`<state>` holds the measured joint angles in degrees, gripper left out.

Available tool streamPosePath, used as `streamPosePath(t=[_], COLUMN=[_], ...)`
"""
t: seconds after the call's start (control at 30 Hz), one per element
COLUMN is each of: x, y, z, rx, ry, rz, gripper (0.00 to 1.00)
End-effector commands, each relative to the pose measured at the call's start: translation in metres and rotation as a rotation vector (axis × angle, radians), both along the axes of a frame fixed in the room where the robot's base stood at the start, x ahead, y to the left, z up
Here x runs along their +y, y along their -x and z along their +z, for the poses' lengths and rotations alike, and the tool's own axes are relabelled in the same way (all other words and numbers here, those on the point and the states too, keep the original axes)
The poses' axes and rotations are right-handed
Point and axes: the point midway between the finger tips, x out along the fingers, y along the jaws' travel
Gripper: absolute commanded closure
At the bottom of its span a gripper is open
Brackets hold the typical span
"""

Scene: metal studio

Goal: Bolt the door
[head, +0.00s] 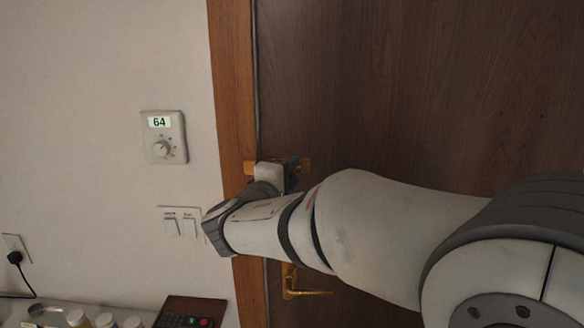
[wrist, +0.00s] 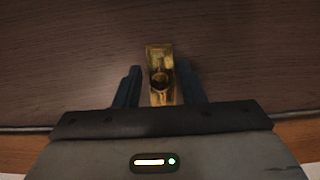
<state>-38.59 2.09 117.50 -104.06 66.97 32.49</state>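The dark wooden door (head: 400,80) stands flush beside its lighter wooden frame (head: 232,90). A brass bolt (head: 304,164) sits at the door's edge, mostly hidden behind my gripper (head: 290,176) in the head view. In the wrist view the brass bolt part (wrist: 160,54) lies between the two dark fingers of my gripper (wrist: 158,77). The fingers are apart, one on each side of it, with a narrow gap showing on both sides. Whether the bolt is thrown cannot be told.
A brass door handle (head: 306,292) is below my arm. A thermostat (head: 164,137) reading 64 and light switches (head: 180,222) are on the wall to the left. A table (head: 55,308) with small jars and a dark box with buttons (head: 190,312) stands at lower left.

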Motion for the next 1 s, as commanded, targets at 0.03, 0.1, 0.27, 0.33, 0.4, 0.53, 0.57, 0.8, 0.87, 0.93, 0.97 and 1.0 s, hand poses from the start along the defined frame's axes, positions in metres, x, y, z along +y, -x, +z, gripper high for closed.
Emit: streamPosePath(t=[0.03,0.1,0.27,0.33,0.4,0.53,0.57,0.8,0.87,0.93,0.97,1.0], x=[-0.0019,-0.0034,-0.0038,-0.0036,-0.0035,-0.0034,-0.0034,-0.0031,-0.0031,-0.0029,-0.0029,-0.0029], y=[-0.0037,-0.0067,-0.008,-0.0079,-0.0077,-0.0076,-0.0076,-0.0074,-0.0074,-0.0073,-0.0073,-0.0073], z=[0.0013,0.0006,-0.0004,-0.0005,-0.0005,-0.0005,-0.0005,-0.0006,-0.0006,-0.0006,-0.0007,-0.0007], rx=[0.0,0.001,0.001,0.001,0.001,0.001,0.001,0.001,0.001,0.001,0.001,0.002], ry=[0.0,0.0,0.0,0.0,0.0,0.0,0.0,0.0,0.0,0.0,0.0,-0.001], rz=[-0.001,0.0,0.001,0.001,0.001,0.001,0.001,0.002,0.002,0.002,0.002,0.002], gripper=[0.64,0.64,0.64,0.64,0.66,0.77,0.79,0.99,1.0,1.0,1.0,1.0])
